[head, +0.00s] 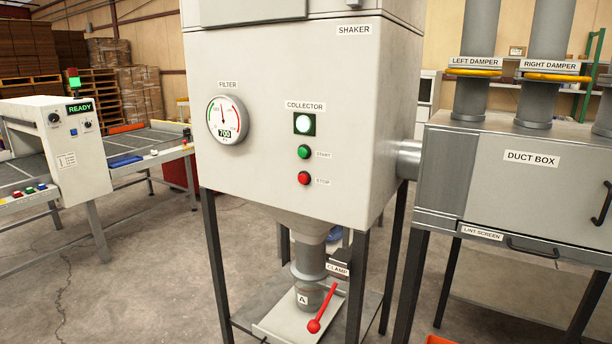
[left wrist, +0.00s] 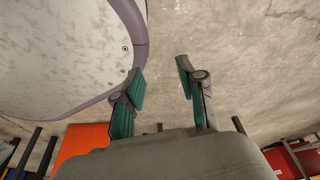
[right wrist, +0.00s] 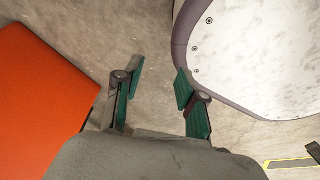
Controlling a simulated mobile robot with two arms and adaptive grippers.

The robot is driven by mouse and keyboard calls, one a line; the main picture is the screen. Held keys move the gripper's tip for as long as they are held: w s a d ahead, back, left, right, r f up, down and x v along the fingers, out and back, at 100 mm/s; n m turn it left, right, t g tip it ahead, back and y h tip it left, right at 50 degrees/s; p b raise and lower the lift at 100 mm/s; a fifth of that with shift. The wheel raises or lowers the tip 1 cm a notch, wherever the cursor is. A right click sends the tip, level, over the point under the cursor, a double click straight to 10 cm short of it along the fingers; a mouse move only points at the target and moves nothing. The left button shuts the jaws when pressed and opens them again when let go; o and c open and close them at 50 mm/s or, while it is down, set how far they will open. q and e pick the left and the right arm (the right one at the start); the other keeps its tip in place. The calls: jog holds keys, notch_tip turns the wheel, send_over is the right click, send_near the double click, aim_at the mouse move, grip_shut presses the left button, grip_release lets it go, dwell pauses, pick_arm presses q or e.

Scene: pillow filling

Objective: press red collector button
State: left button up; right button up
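The red stop button (head: 304,178) is on the front panel of the grey shaker cabinet (head: 270,100) in the head view, with a STOP label to its right. Just above it is the green start button (head: 304,152). Above both, under the COLLECTOR label, a square indicator lamp (head: 304,124) glows whitish green. Neither gripper shows in the head view. My left gripper (left wrist: 160,82) is open and empty above the concrete floor in its wrist view. My right gripper (right wrist: 159,78) is open and empty above the floor in its wrist view.
A round filter gauge (head: 228,118) reads 700 left of the buttons. A red clamp lever (head: 322,308) is below the cabinet. The duct box (head: 520,175) stands right, and a conveyor machine (head: 65,140) showing READY stands left. The front of the panel is unobstructed.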

pick_arm(q)
jog(key=s+a+g, duration=0.1)
jog(key=s+g, duration=0.1)
jog(key=s, duration=0.4)
jog(key=shift+s+a+r+y+p, duration=0.25)
jog(key=shift+s+a+y+p, duration=0.1)
jog(key=shift+s+p, duration=0.1)
jog(key=shift+w, duration=0.1)
grip_shut()
pick_arm(e)
jog(key=s+d+g, duration=0.1)
jog(key=s+g, duration=0.1)
jog(key=s, duration=0.4)
jog(key=shift+s+d+r+h, duration=0.2)
jog(key=shift+s+d+h, duration=0.1)
jog(key=shift+s, duration=0.05)
